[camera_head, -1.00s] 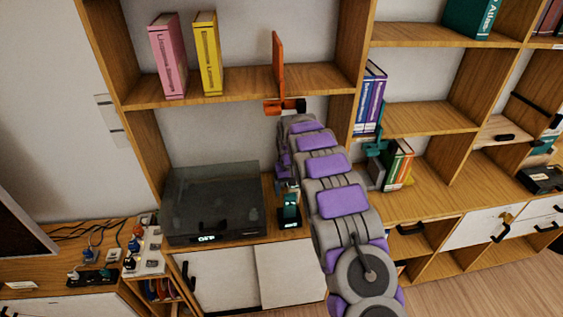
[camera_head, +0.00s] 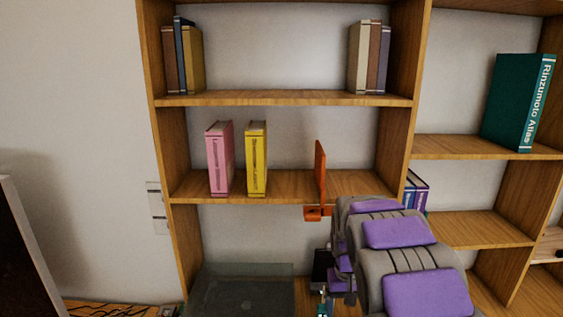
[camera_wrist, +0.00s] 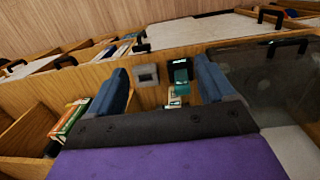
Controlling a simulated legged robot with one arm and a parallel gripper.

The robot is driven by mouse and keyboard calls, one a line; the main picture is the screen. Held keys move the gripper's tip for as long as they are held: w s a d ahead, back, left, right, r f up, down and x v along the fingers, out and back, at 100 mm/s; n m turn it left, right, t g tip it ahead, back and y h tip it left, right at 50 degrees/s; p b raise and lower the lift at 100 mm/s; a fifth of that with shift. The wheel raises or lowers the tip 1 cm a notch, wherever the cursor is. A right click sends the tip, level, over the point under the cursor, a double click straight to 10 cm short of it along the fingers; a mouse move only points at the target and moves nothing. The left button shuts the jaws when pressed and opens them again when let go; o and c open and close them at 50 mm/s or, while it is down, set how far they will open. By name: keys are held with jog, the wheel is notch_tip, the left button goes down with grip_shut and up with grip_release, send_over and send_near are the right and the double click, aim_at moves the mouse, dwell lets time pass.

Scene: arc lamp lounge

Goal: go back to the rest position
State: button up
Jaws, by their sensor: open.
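My gripper (camera_wrist: 165,88) shows in the wrist view with its two blue fingers spread apart and nothing held between them. Beyond the gap are a grey square piece (camera_wrist: 146,75) and a teal item (camera_wrist: 182,76) on the wooden surface, both apart from the fingers as far as I can tell. In the head view my purple and grey arm fills the lower right, and the fingers cannot be made out there.
A pink book (camera_head: 220,160), a yellow book (camera_head: 256,160) and an orange upright divider (camera_head: 320,172) stand on the middle shelf, the divider close to my arm. A dark-lidded turntable (camera_head: 240,297) is below. Wooden shelf uprights stand beside the arm.

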jog(key=s+a+r, duration=0.1)
jog(key=s, duration=1.7)
jog(key=s+a+r+g, duration=0.1)
jog(key=s+r, duration=0.1)
jog(key=s, duration=1.6)
jog(key=shift+r+y, duration=0.3)
